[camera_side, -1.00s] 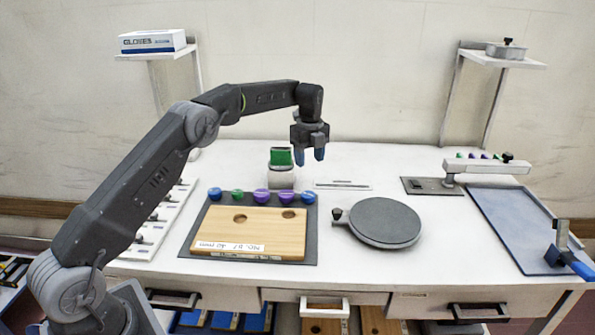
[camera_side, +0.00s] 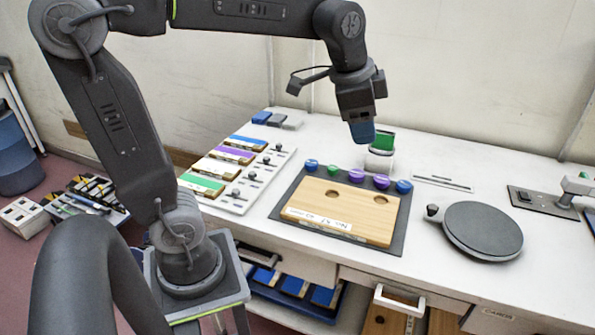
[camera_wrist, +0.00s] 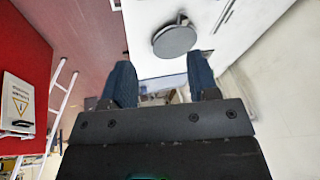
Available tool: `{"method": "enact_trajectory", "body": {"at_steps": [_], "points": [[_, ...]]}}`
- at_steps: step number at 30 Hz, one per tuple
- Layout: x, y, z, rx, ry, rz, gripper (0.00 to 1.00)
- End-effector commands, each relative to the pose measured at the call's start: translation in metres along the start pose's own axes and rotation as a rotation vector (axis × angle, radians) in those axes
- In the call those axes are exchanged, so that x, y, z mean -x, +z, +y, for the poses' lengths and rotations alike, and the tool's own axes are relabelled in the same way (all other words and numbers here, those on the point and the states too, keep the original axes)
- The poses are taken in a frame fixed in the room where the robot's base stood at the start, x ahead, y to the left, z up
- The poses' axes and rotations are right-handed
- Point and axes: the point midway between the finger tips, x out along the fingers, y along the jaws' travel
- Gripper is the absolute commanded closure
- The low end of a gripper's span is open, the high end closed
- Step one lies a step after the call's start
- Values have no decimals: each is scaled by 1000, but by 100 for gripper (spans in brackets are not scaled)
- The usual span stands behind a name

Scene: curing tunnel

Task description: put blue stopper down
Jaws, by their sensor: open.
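A blue stopper (camera_side: 311,162) stands at the left end of a row of stoppers along the back of a wooden board (camera_side: 340,212). A second blue stopper (camera_side: 404,187) stands at the right end. The board has two round holes in its top and a white label at its front. My gripper (camera_side: 362,138) hangs above and behind the row, its blue fingers overlapping the green-topped block in the side view. In the wrist view my gripper (camera_wrist: 161,82) has its fingers spread apart, with no stopper visible between them.
A green stopper (camera_side: 333,169) and purple stoppers (camera_side: 355,176) stand between the blue ones. A green-topped block (camera_side: 383,142) stands behind the row. A round grey plate (camera_side: 482,230) is to the right. A white rack (camera_side: 245,180) with coloured strips is left.

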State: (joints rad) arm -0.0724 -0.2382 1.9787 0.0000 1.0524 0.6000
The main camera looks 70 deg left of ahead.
Motion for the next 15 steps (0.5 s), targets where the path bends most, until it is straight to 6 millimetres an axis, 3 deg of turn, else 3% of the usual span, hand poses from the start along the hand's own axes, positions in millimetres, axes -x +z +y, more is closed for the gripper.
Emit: {"method": "enact_trajectory", "body": {"at_steps": [3,7,11,15], "points": [[8,42,38,187,-19,57,46],[3,78,68,365,-21,105,46],[-5,101,86,479,-18,136,46],[-9,110,93,530,-14,149,46]]}}
